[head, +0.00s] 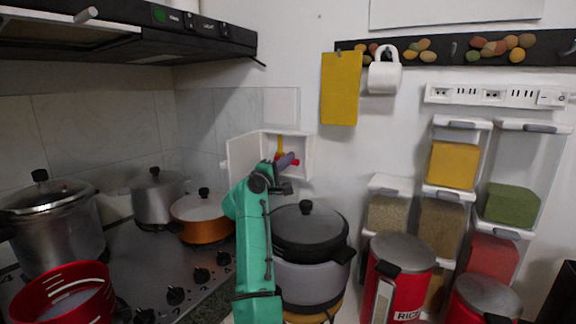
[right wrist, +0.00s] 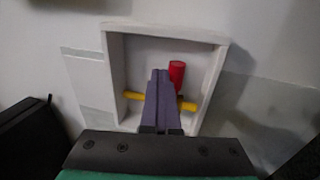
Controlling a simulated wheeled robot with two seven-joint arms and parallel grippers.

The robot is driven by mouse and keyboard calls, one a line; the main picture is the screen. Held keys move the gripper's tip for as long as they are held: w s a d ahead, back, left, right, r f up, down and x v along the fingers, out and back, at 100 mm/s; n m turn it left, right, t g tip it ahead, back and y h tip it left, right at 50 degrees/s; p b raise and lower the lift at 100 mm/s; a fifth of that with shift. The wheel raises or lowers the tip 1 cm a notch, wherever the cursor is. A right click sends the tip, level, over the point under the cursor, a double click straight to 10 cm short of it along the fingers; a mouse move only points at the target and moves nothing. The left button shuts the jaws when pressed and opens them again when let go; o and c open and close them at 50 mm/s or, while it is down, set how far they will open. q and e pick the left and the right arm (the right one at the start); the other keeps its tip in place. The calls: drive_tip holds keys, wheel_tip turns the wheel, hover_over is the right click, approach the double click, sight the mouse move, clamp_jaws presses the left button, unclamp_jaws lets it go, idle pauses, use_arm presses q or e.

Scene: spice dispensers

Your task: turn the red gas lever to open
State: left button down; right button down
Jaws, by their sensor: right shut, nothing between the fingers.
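The red gas lever (right wrist: 177,74) sits in a white open box on the wall, across a yellow pipe (right wrist: 187,106). In the right wrist view the lever stands upright and the pipe runs sideways. In the head view the lever's red end (head: 295,162) points right and the yellow pipe (head: 280,144) runs upright. My right gripper (right wrist: 160,76) has its purple fingers shut together with nothing between them. They reach to the box opening, beside the lever, and hide part of the pipe and the lever's base. I cannot tell whether they touch the lever. My left gripper is not in view.
The white box (head: 307,158) has its door (head: 243,153) swung open to the left. A dark pot (head: 306,232) stands below it, close to my right arm. Pots stand on the stove at left. Red canisters (head: 401,265) and spice dispensers stand at right.

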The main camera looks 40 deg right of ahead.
drive_tip(key=shift+w+f, duration=0.1)
drive_tip(key=shift+f, duration=1.3)
drive_tip(key=c, duration=0.9)
unclamp_jaws()
drive_tip(key=shift+o, duration=0.6)
drive_tip(key=shift+a+r, duration=0.1)
drive_tip(key=shift+r, duration=0.65)
drive_tip(key=shift+a+f+b, duration=0.3)
drive_tip(key=shift+a+b, duration=0.1)
drive_tip(key=shift+b, duration=0.15)
drive_tip(key=b+v, duration=0.4)
drive_tip(key=v, duration=0.1)
drive_tip(key=r+b+v, duration=0.1)
drive_tip(key=b+v, duration=0.2)
drive_tip(key=v, duration=0.2)
drive_tip(key=b+v, duration=0.4)
drive_tip(key=v, duration=0.1)
drive_tip(key=shift+a+r+b, duration=0.25)
drive_tip(key=shift+a+b, duration=0.05)
drive_tip(key=shift+a, duration=0.1)
